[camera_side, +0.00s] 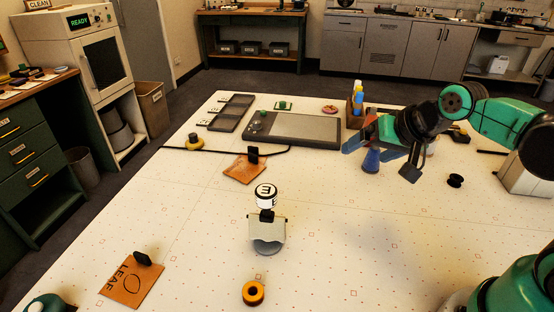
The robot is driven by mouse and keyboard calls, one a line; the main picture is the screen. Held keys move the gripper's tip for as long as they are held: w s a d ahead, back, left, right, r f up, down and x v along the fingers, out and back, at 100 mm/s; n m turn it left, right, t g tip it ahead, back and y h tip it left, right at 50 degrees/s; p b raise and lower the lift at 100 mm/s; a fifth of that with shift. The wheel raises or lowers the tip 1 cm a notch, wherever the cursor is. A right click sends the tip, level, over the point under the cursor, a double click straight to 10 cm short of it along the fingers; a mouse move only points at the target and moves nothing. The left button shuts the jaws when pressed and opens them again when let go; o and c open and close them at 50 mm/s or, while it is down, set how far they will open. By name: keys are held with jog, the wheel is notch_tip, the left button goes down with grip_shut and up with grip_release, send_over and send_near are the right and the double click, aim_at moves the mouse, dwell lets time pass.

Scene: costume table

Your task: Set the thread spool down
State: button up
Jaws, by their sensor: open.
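A blue, cone-shaped thread spool (371,161) stands upright, seemingly on the white table (330,230), right of the middle. My gripper (382,160) is open around or just beside it. One finger is to the left of the spool and the other, darker finger is to its right. I see no clear contact between the fingers and the spool. The top of the spool is partly hidden by the gripper.
A small black spool-shaped piece (455,181) lies to the right. A grey flat device (293,130) and a holder with bottles (355,105) are behind. A white-topped stand (266,195), orange roll (253,292) and brown LEAF piece (132,284) are nearer. The table's front middle-right is clear.

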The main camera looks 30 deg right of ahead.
jog(key=a+n, duration=0.1)
jog(key=n, duration=0.1)
jog(key=s+a+n, duration=0.1)
jog(key=n, duration=0.1)
jog(key=s+a+n, duration=0.1)
jog(key=n, duration=0.1)
jog(key=shift+s+a+r+n+g+y, duration=0.1)
jog(key=shift+n+g+y, duration=0.2)
jog(key=shift+g, duration=0.1)
